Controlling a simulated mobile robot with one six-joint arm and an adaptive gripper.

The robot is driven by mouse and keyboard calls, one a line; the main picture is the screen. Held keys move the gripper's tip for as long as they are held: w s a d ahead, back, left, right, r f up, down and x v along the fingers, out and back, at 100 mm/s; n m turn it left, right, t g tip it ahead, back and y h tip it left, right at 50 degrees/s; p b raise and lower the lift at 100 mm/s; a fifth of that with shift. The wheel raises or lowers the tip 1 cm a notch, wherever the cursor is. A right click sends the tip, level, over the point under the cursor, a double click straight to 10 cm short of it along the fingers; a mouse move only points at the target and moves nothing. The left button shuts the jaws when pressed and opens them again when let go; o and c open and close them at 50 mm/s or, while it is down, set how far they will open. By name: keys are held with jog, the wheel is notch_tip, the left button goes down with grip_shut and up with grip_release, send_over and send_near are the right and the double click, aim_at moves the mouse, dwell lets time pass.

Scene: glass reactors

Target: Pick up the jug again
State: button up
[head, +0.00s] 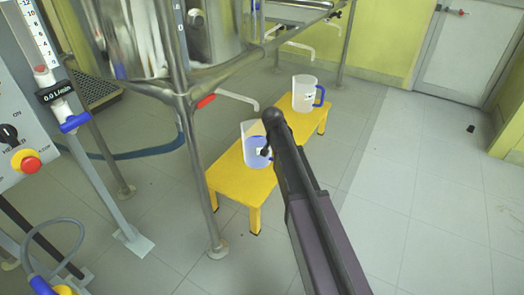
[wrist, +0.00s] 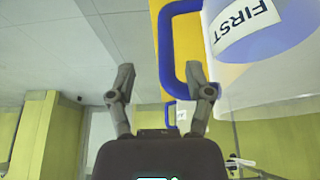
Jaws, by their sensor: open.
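The near jug (head: 252,146) is clear with bluish contents and stands on a yellow bench (head: 232,183). In the wrist view this jug (wrist: 275,75) fills the upper right, with a label reading "FIRST" and a blue handle (wrist: 166,45). My gripper (wrist: 160,75) is open, with one finger on each side of the handle's upright bar. It does not look closed on the handle; whether either finger touches it I cannot tell.
A second clear jug (head: 303,95) with a blue handle stands at the bench's far end. A steel reactor frame (head: 190,150) rises just left of the bench. A control panel (head: 20,130) is at far left.

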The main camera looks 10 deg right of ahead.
jog(key=shift+a+b+x, duration=0.1)
jog(key=shift+b+x, duration=0.85)
jog(key=shift+x, duration=0.2)
jog(key=shift+a+b+x, duration=0.15)
jog(key=shift+b+x, duration=0.8)
jog(key=shift+x, duration=0.2)
jog(key=shift+w, duration=0.15)
grip_shut()
